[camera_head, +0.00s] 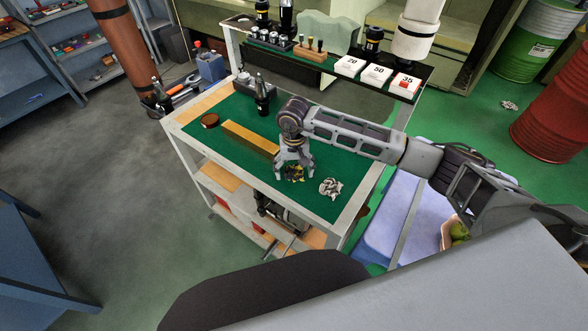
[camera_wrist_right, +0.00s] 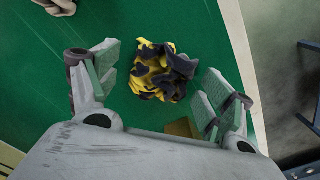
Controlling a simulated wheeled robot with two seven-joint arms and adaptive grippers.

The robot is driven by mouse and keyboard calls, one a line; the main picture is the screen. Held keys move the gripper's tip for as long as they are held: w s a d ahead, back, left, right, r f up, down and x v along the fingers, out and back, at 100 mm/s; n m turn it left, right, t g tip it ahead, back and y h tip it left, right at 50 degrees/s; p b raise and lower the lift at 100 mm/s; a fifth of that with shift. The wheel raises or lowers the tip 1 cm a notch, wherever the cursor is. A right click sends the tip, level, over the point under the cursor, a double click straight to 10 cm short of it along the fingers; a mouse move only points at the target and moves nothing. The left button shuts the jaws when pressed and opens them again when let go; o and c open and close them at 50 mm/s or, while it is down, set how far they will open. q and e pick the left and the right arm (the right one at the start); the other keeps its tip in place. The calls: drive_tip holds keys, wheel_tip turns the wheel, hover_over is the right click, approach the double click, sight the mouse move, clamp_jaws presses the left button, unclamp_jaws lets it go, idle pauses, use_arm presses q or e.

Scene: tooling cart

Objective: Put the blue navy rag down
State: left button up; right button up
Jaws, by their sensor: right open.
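A crumpled dark navy rag (camera_wrist_right: 180,68) lies against a crumpled yellow and black cloth (camera_wrist_right: 148,56) on the green cart top; I cannot tell where one ends and the other begins. In the head view the yellow and dark heap (camera_head: 296,175) shows small under my right gripper (camera_head: 294,168). In the right wrist view the jaws of this gripper (camera_wrist_right: 160,82) stand wide apart, one on each side of the heap, with neither finger seen closed on it. My left gripper is not in view.
A crumpled whitish rag (camera_head: 330,187) lies right of the heap. A yellow bar-like strip (camera_head: 249,137), a brown round piece (camera_head: 210,121) and a dark bottle (camera_head: 262,97) are on the green top (camera_head: 222,152). Numbered white boxes (camera_head: 377,74) stand on the back shelf.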

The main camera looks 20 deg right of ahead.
wheel_tip(320, 180, up, 12)
idle(0.7)
drive_tip(key=shift+f, duration=0.1)
idle(0.5)
